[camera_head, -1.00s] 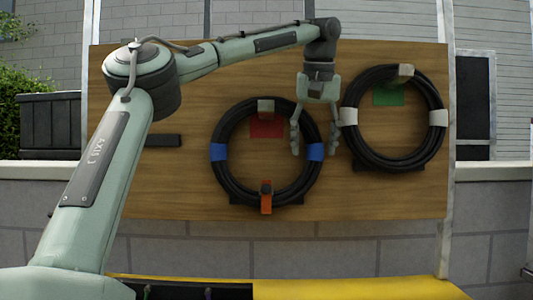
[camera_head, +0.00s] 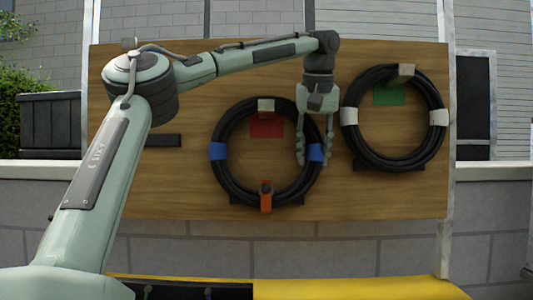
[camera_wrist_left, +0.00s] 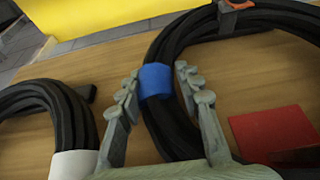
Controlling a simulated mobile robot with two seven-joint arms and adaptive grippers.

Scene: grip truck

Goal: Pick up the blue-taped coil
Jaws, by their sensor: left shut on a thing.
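The blue-taped coil (camera_head: 231,181) is a black cable loop with blue tape on its left and right sides. It hangs on the wooden board (camera_head: 180,190) in front of a red patch. My left gripper (camera_head: 314,160) is at the coil's right side, its fingers on either side of the blue tape. In the left wrist view the coil (camera_wrist_left: 170,118) passes between the fingers of my left gripper (camera_wrist_left: 158,82), which is shut on it at the blue tape. The coil still rests against the board. My right gripper is not in view.
A white-taped coil (camera_head: 395,162) hangs close on the right, in front of a green patch (camera_head: 388,96). An orange clip (camera_head: 266,198) sits at the bottom of the blue-taped coil. A pale peg (camera_head: 266,105) is at its top. A yellow edge (camera_head: 350,289) lies below.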

